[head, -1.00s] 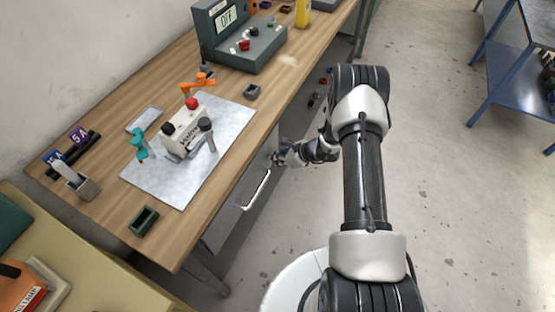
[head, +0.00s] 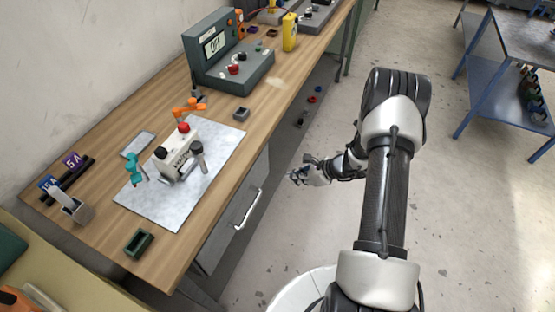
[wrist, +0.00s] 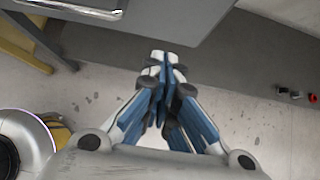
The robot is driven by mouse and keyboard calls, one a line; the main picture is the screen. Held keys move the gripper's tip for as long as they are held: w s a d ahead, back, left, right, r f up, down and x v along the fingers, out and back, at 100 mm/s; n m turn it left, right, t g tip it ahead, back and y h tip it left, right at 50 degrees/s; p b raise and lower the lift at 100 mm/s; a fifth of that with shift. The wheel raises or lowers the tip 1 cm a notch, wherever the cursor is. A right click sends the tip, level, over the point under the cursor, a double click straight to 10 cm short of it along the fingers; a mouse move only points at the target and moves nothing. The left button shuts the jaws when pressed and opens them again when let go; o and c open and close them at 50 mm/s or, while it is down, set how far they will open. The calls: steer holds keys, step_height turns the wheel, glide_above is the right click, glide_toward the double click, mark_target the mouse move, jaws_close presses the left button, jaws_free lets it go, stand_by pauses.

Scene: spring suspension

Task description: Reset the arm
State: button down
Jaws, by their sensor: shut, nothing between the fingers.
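My gripper (head: 297,175) hangs over the floor to the right of the workbench, apart from the bench's front and its metal handle. In the wrist view my gripper (wrist: 158,62) has its blue-padded fingers together, with nothing between them. My arm reaches up from the base and folds back down, so the gripper sits below bench-top height.
The wooden workbench (head: 205,232) holds a metal plate (head: 165,213) with a white device (head: 177,150), a grey console (head: 232,68) reading OFF and a green tray (head: 139,243). The drawer handle (head: 248,208) juts out. A blue-framed table (head: 483,80) stands far right. Floor between is clear.

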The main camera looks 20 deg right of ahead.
steer(key=s+a+r+n+g, duration=0.1)
steer(key=a+r+n, duration=0.4)
steer(key=r, duration=0.6)
steer(key=s+a+r+n+g, duration=0.2)
steer(key=a+r+n, duration=0.35)
steer(key=r, duration=0.55)
steer(key=s+a+r+n+h, duration=0.2)
steer(key=s+a+r+n, duration=0.3)
steer(key=s+r+n, duration=0.45)
steer(key=s+d+r+n+h, duration=0.1)
steer(key=s+r+n+h, duration=0.1)
steer(key=s, duration=0.5)
steer(key=s+d+r+n+t+h, duration=0.1)
steer(key=s+d+r+n+h, duration=0.1)
steer(key=s+r+n, duration=0.3)
steer(key=s, duration=0.3)
steer(key=shift+r, duration=0.2)
steer(key=c, duration=2.4)
jaws_free()
